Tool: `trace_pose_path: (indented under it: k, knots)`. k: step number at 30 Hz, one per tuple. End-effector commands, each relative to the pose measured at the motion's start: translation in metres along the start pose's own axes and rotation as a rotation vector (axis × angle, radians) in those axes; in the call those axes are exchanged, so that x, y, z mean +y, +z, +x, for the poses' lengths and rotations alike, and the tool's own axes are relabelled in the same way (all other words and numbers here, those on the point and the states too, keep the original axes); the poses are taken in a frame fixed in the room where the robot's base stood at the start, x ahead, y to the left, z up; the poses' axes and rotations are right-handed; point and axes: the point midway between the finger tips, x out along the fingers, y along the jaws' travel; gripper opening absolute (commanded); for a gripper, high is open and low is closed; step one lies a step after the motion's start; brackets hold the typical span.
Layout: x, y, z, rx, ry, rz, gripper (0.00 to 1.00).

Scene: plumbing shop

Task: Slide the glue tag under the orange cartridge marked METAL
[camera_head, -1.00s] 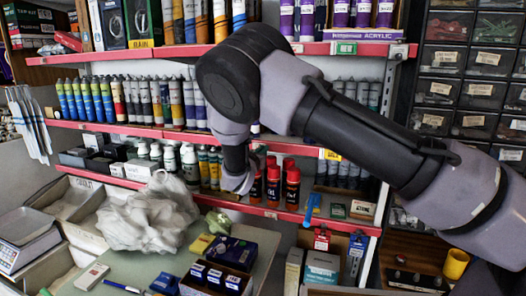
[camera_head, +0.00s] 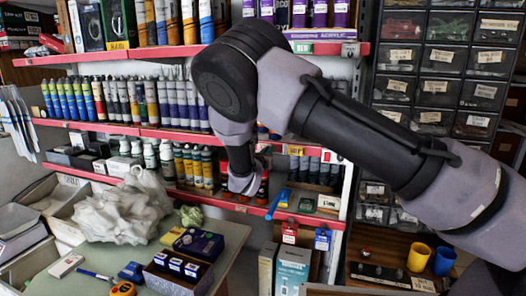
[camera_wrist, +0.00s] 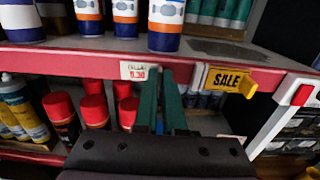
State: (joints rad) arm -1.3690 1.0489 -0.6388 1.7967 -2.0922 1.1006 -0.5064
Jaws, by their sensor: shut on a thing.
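My gripper's dark green fingers (camera_wrist: 160,76) reach to the red shelf edge in the wrist view, shut at a small white price tag (camera_wrist: 139,71), apparently the glue tag. Its price shows, but its word is too small to read surely. Above the edge stand blue, white and orange cartridges (camera_wrist: 125,16), cut off by the frame. One stands almost directly above the fingers (camera_wrist: 165,26). The METAL mark cannot be read. In the head view my wrist (camera_head: 242,182) is in front of the shelf and hides the tag and most of these cartridges.
A yellow SALE tag (camera_wrist: 228,80) with a protruding knob is on the same edge, right of my fingers. Red-capped bottles (camera_wrist: 60,106) stand below. A blue clip (camera_head: 276,204) sticks out from the lower shelf. Yellow (camera_head: 418,259) and blue (camera_head: 444,261) cups stand at right.

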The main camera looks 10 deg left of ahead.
Motion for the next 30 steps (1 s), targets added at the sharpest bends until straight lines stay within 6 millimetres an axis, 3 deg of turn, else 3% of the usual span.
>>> trace_pose_path:
  k: [6, 17, 20, 21, 30]
  knots:
    - [-0.017, -0.001, -0.001, 0.001, 0.001, -0.001, 0.00]
    - [-0.022, -0.001, -0.001, 0.001, -0.003, -0.001, 0.00]
    - [-0.022, -0.001, 0.000, 0.001, -0.004, -0.001, 0.34]
    - [-0.022, -0.001, 0.000, 0.001, -0.004, -0.001, 0.38]
    - [-0.021, -0.001, 0.000, 0.000, -0.004, 0.000, 0.38]
